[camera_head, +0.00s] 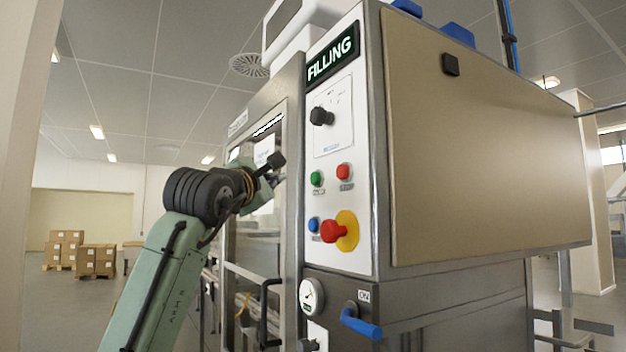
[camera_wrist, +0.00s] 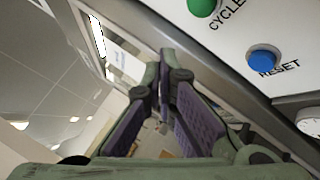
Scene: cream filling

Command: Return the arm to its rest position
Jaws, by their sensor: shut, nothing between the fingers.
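My gripper (camera_head: 276,168) is at the end of my raised green arm, in front of the glazed side of the filling machine (camera_head: 480,150). It is left of the control panel (camera_head: 340,110) and apart from its buttons. In the wrist view my gripper (camera_wrist: 165,72) has its fingertips together with nothing between them. The wrist view also shows the green cycle button (camera_wrist: 202,7) and the blue reset button (camera_wrist: 263,59) to the right of the fingers.
The panel carries a red emergency knob (camera_head: 334,231) on yellow and a black dial (camera_head: 321,116). Lower down are a gauge (camera_head: 311,296), a blue-handled valve (camera_head: 362,324) and a black door handle (camera_head: 266,312). Cardboard boxes (camera_head: 96,260) stand far left, with open floor nearby.

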